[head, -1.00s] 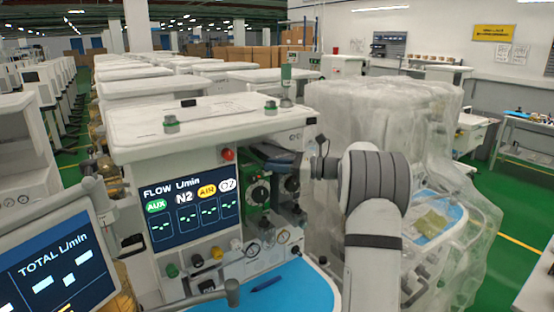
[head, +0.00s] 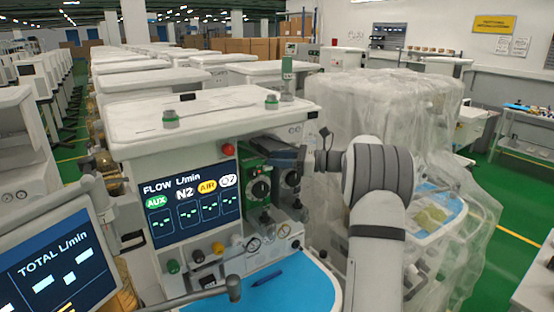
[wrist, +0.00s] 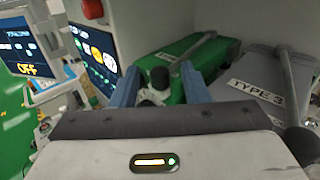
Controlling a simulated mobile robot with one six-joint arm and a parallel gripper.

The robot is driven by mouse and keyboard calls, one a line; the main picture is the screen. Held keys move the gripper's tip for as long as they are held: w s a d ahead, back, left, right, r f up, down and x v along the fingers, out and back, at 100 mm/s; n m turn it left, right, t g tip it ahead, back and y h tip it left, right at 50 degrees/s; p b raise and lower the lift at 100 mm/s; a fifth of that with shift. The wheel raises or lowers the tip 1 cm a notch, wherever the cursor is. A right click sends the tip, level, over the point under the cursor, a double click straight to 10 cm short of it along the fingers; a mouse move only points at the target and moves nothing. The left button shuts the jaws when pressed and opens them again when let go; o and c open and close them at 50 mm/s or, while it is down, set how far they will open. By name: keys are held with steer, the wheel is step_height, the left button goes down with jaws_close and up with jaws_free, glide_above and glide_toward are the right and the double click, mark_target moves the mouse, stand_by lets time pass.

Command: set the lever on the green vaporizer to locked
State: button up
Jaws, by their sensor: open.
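The green vaporizer (head: 255,172) is mounted on the cart to the right of the flow screen, its round dial facing front. In the wrist view its green top (wrist: 182,50) carries a grey lever (wrist: 196,48) that slants from upper right down toward the fingers. My gripper (wrist: 160,80) is open, with one blue finger on each side of a black knob (wrist: 160,77) near the lever's lower end. I cannot tell whether a finger touches it. In the head view my dark gripper (head: 284,156) partly covers the vaporizer's top right.
A grey vaporizer labelled TYPE 3 (wrist: 258,90) with its own lever (wrist: 288,85) stands close on the right. The flow screen (head: 190,207) is on the left. A blue work surface (head: 285,290) lies below. A plastic-covered cart (head: 385,110) stands behind my arm.

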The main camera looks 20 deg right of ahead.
steer(key=b+v, duration=0.1)
steer(key=v, duration=0.6)
steer(key=shift+s+d+b, duration=0.2)
steer(key=shift+d+b, duration=0.1)
steer(key=shift+b, duration=0.1)
steer(key=shift+a, duration=0.1)
steer(key=s+a+f+n+g+h, duration=0.3)
steer(key=s+a+n+g+h, duration=0.55)
steer(key=s+a, duration=0.85)
steer(key=s+f+n+t+h, duration=0.1)
steer(key=s+f+n+h, duration=0.2)
steer(key=s+n, duration=0.4)
steer(key=s+f+n+t+h, duration=0.2)
steer(key=s+f+n+h, duration=0.2)
steer(key=s+n, duration=0.4)
steer(key=s+a+f, duration=0.1)
steer(key=s, duration=0.2)
steer(key=shift+s+f, duration=0.2)
steer(key=shift+s, duration=0.2)
steer(key=shift+t, duration=0.25)
steer(key=shift+c, duration=0.4)
